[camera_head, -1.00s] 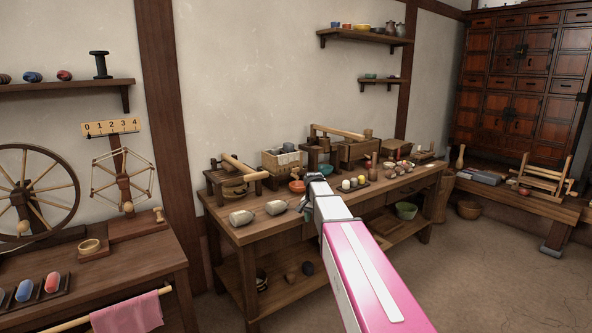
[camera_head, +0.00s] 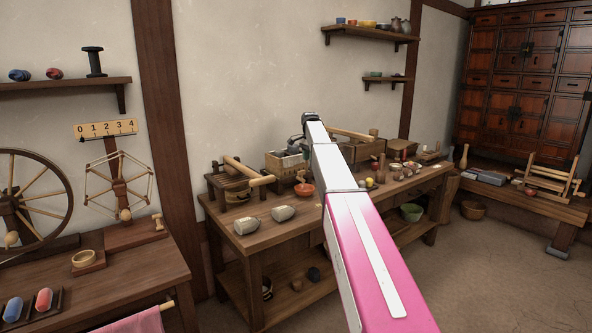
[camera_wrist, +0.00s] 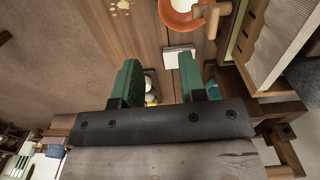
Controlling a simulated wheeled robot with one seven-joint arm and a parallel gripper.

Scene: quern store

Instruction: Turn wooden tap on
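In the wrist view, a short brown wooden piece with a crossbar (camera_wrist: 209,15), which looks like the wooden tap, overhangs an orange bowl (camera_wrist: 175,20) at the top edge. In the head view my gripper (camera_head: 308,125) is above the bench.
In the wrist view the box (camera_wrist: 240,40) and wooden parts crowd the right. A spinning wheel (camera_head: 62,212) stands left.

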